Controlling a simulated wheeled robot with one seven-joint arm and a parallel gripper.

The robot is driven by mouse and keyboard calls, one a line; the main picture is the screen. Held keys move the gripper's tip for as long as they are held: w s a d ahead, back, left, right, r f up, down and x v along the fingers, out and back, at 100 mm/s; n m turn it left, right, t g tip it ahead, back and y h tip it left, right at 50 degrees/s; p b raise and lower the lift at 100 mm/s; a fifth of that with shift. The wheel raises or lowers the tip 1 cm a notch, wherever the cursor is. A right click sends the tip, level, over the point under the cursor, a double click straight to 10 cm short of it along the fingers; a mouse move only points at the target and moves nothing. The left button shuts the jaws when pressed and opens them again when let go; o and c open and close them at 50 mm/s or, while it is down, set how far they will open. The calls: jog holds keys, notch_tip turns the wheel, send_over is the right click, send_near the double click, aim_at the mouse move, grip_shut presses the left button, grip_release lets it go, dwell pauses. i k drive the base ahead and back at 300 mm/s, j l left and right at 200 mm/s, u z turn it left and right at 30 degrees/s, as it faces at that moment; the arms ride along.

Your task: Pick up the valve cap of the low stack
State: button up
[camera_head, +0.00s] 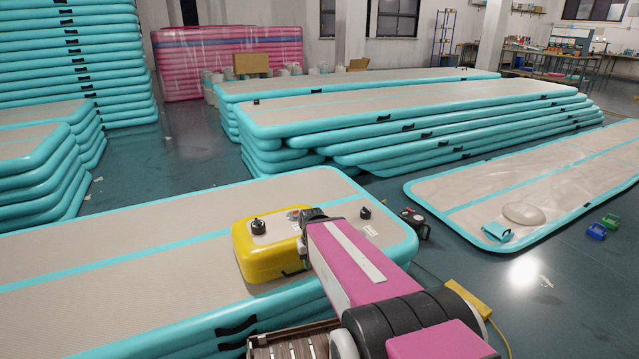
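The low stack (120,250) in the foreground is made of grey-topped, turquoise-edged inflatable tracks. A small black valve cap (365,213) stands on its top near the right end, just beyond my pink arm. A yellow inflatable block (270,262) lies on the same stack, left of my arm, with a black knob-like cap (258,227) on top. My pink arm reaches in from the lower right, and its dark far joint appears in front of the block's right edge. My gripper cannot be made out; that part seems hidden behind the arm.
A slatted wooden crate (292,347) is at the bottom edge. A dark device (414,222) stands beyond the stack's right end. Longer stacks (400,108) fill the middle. A flat track (560,180) lies at right with a pale rounded object. Dark floor is open at right front.

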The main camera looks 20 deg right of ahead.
aim_at(365, 214)
jog(key=l+z, duration=0.15)
jog(key=l, duration=1)
jog(key=z, duration=0.15)
jog(key=i+l+u, duration=0.15)
jog(key=l, duration=0.2)
jog(key=i+l+u, duration=0.2)
jog(key=l, duration=0.15)
jog(key=l+u, duration=0.15)
jog(key=l, duration=0.25)
jog(key=i+l+u, duration=0.2)
jog(key=l, duration=0.2)
